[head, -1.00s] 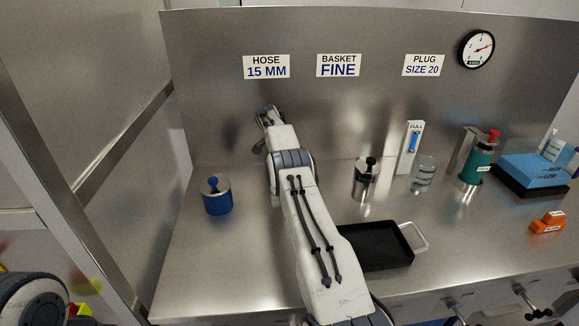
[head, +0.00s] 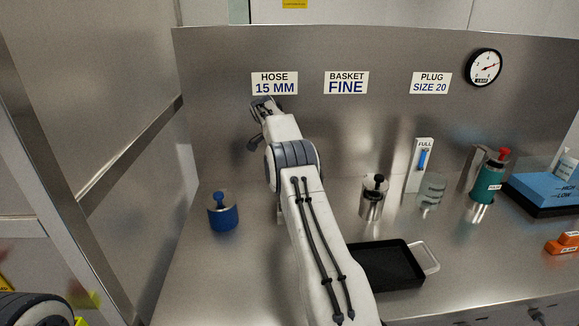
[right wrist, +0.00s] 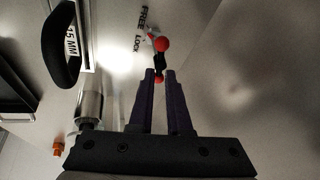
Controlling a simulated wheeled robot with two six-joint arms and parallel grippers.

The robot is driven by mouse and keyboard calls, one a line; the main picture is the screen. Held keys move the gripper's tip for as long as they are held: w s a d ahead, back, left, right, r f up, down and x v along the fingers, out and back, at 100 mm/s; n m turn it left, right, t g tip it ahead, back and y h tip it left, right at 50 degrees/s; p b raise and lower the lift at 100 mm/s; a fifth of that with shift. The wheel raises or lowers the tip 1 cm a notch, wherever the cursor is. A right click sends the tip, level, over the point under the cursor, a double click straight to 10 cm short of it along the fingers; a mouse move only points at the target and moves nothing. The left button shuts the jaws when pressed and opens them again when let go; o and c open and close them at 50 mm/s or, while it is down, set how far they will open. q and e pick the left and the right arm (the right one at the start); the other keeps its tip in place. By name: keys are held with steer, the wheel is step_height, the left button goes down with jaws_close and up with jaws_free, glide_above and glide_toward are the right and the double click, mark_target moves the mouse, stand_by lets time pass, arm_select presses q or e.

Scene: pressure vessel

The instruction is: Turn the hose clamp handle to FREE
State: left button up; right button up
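The hose clamp handle (right wrist: 160,60), a dark bar with red balls at its ends, shows in the right wrist view on the grey wall. FREE (right wrist: 145,18) and LOCK (right wrist: 138,43) are printed to its left. My right gripper (right wrist: 160,75) has purple fingers set slightly apart, with the lower red ball showing in the gap between the tips. I cannot tell whether they touch it. In the head view, my right arm reaches up to the HOSE 15 MM sign (head: 275,83); the arm hides the handle there. My left gripper is out of view.
On the counter stand a blue pot (head: 222,214), a metal canister (head: 374,200), a black tray (head: 392,268), a glass jar (head: 431,190) and a teal flask (head: 488,175). In the right wrist view, a black loop (right wrist: 62,45) and a metal cylinder (right wrist: 89,105) are to the left.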

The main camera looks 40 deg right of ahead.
steer(key=m+y+p, duration=0.1)
steer(key=s+a+m+y+p, duration=0.1)
steer(key=p, duration=0.1)
steer(key=r+m+t+y+p, duration=0.1)
steer(key=p, duration=0.1)
steer(key=shift+s+a, duration=0.2)
steer(key=shift+s, duration=0.1)
jaws_close()
steer(key=s+r+m+t+y+p, duration=0.1)
steer(key=s+r+m+t+p, duration=0.2)
steer(key=s+m+p, duration=0.75)
steer(key=shift+m, duration=0.85)
steer(key=x, duration=0.3)
steer(key=w+x, duration=0.1)
steer(key=x, duration=0.3)
steer(key=b+x, duration=0.1)
steer(key=x, duration=0.3)
steer(key=shift+w+a+r, duration=0.15)
steer(key=shift+w+a, duration=0.1)
steer(key=shift+w, duration=0.05)
steer(key=shift+w+d+r+p, duration=0.1)
steer(key=shift+w+r+p, duration=0.2)
steer(key=shift+w+p, duration=0.5)
steer(key=shift+w+d+r+p, duration=0.1)
steer(key=shift+w+r+p, duration=0.25)
steer(key=shift+w, duration=0.75)
steer(key=shift+f, duration=0.15)
